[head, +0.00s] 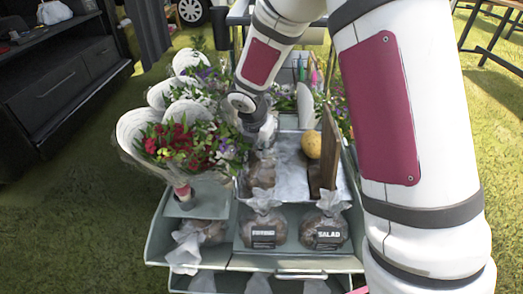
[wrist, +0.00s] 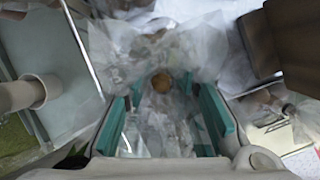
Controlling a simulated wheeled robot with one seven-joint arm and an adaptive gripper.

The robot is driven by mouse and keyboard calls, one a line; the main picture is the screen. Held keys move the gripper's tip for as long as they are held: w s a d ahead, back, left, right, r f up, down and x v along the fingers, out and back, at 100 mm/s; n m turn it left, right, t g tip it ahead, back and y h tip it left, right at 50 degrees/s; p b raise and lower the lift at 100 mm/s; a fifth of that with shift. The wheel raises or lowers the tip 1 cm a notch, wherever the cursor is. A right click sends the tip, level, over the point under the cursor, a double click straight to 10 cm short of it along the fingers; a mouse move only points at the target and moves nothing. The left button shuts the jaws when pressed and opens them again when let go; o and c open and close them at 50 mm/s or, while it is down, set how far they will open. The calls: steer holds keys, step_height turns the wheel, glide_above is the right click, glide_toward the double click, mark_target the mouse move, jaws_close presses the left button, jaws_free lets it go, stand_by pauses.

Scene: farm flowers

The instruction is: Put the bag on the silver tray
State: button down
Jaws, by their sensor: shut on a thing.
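My gripper (head: 262,138) points down at the left part of the silver tray (head: 290,146) in the head view. It is shut on a clear plastic bag (head: 262,172) with brownish contents. In the wrist view, the bag (wrist: 160,125) fills the space between the teal fingers of my gripper (wrist: 165,100). The bag appears at the tray's left side; I cannot tell whether it touches the tray. A round yellow item (head: 311,145) and an upright wooden board (head: 327,152) stand on the tray to the right of the bag.
A bag labelled SALAD (head: 323,228) and another labelled bag (head: 263,230) sit in the front shelf compartments. A further bag (head: 200,236) is at their left. Wrapped flower bouquets (head: 180,145) crowd the left side, close to my gripper.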

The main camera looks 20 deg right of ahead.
steer(key=shift+f, duration=0.3)
steer(key=c, duration=1.3)
jaws_free()
steer(key=shift+r, duration=0.45)
steer(key=p+v, duration=0.6)
steer(key=v, duration=0.5)
steer(key=shift+s+a+r, duration=0.1)
steer(key=shift+r, duration=0.05)
